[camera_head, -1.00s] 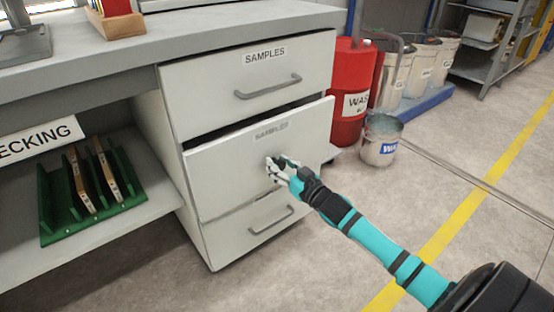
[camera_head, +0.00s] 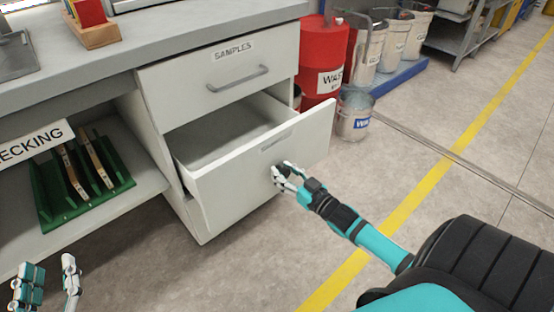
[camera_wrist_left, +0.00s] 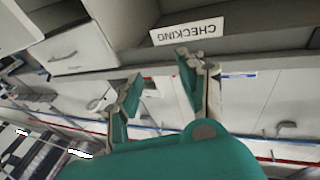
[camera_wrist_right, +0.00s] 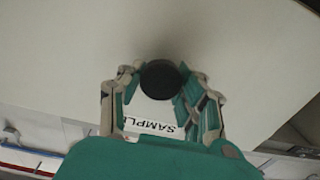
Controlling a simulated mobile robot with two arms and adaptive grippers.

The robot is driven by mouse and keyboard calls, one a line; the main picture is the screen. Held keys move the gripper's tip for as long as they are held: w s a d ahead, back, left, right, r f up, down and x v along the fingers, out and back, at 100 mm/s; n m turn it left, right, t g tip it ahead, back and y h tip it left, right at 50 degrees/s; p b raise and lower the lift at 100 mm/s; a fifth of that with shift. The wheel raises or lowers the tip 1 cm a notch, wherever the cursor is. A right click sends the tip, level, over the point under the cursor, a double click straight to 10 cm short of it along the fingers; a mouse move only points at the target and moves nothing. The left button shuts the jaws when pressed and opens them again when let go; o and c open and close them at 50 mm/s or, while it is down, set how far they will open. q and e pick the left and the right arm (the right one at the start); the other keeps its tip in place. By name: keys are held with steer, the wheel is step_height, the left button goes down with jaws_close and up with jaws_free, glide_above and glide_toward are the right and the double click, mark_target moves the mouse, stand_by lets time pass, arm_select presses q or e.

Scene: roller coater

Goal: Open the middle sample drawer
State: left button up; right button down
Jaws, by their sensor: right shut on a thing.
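The middle sample drawer (camera_head: 232,172) is pulled well out of the white cabinet, and its inside looks empty. The top drawer (camera_head: 232,78) marked SAMPLES is shut. My left gripper (camera_head: 52,284) is open and empty at the lower left; it also shows in the left wrist view (camera_wrist_left: 160,80).
A green rack (camera_head: 52,205) with several boards stands on the shelf under the bench at left. A red drum (camera_head: 320,50) and a grey bucket (camera_head: 354,115) stand behind the drawer at right.

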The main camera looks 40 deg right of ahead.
steer(key=s+p, duration=0.1)
steer(key=s, duration=0.2)
steer(key=shift+d+r, duration=0.1)
steer(key=shift+r, duration=0.05)
arm_select(q)
steer(key=s+a+f+g+y+p, duration=0.1)
steer(key=s+f+g, duration=0.1)
steer(key=f+g, duration=0.3)
steer(key=s+a+f+g+y+p, duration=0.1)
steer(key=s+a+f+g+y, duration=0.15)
steer(key=f, duration=0.45)
arm_select(e)
steer(key=shift+s+d, duration=0.15)
steer(key=shift+s, duration=1.1)
arm_select(q)
steer(key=s+a+f+g+p, duration=0.1)
steer(key=s+f+g+p, duration=0.1)
steer(key=s+g, duration=0.2)
steer(key=s+a+f+g+y+p, duration=0.1)
steer(key=s+a+f+g+p, duration=0.1)
steer(key=s, duration=0.6)
steer(key=shift+a+f+n+g, duration=0.2)
steer(key=shift+f+n+g, duration=0.3)
steer(key=shift+g, duration=0.65)
arm_select(e)
steer(key=s, duration=0.9)
steer(key=shift+s+d, duration=0.35)
arm_select(q)
steer(key=shift+f, duration=0.1)
